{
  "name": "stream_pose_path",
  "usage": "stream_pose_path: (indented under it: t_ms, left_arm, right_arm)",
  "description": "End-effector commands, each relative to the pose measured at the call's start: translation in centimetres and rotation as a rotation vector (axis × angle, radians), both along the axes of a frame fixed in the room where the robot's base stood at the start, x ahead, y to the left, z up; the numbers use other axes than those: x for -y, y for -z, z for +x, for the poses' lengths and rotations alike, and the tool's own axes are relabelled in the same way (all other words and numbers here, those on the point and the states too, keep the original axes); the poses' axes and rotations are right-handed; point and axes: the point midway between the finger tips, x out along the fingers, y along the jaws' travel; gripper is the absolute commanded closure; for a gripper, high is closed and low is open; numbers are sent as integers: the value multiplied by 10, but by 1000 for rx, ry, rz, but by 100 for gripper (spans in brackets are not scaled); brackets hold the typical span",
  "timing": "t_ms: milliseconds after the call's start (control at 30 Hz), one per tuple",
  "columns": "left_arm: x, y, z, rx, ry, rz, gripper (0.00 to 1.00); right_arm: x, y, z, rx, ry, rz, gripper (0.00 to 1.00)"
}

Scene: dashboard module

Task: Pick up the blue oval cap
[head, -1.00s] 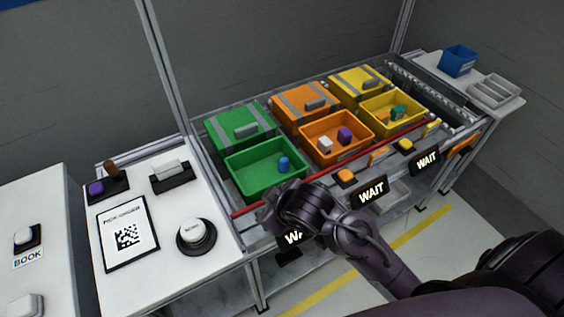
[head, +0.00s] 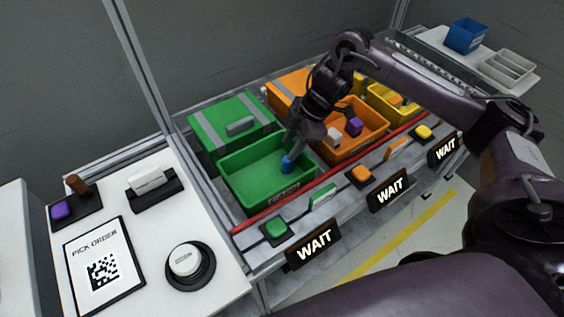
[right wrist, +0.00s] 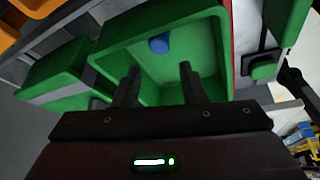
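The blue oval cap (head: 287,163) lies in the open green bin (head: 240,201), near the bin's right side. It also shows in the right wrist view (right wrist: 159,44), against the green bin's inner wall and floor, beyond the fingers. My right gripper (head: 290,140) reaches down over the green bin, just above the cap in the head view. In the right wrist view its two fingers (right wrist: 157,82) are spread apart with nothing between them, and the cap is ahead of them. Whether a finger touches the cap cannot be told. My left gripper is not in view.
An orange bin (head: 345,154) with a white and a purple piece stands right of the green one. A yellow bin (head: 385,108) is further right. Lidded boxes stand behind. A red rail (head: 320,181) runs along the front, with buttons and WAIT signs (head: 314,245) before it.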

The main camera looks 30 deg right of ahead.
Motion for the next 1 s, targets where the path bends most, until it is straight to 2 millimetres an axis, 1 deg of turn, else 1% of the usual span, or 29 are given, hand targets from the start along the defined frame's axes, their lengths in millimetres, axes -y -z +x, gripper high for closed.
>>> stream_pose_path:
  t_ms: [33, 133, 467, 500, 567, 700, 800, 967, 1000]
  left_arm:
    - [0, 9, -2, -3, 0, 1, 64]
    - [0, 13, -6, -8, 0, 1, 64]
    - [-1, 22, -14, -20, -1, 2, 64]
    - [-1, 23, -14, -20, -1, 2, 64]
    - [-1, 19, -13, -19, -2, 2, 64]
    - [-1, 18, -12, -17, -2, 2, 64]
    - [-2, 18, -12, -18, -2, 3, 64]
    - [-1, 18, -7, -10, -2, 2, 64]
    - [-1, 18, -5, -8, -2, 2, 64]
  right_arm:
    - [9, 4, -1, -18, 16, -3, 62]
    - [14, 8, -3, -44, 28, -2, 62]
    - [3, 37, -2, -45, 27, 0, 62]
    - [1, 43, -2, -47, 27, 2, 62]
    - [-1, 50, -2, -48, 26, -2, 62]
    - [-8, 73, -3, -55, 24, -3, 62]
    - [-10, 77, -1, -49, 25, -4, 62]
    - [-10, 76, 0, -45, 26, -4, 62]
    - [-10, 75, 0, -45, 26, -4, 66]
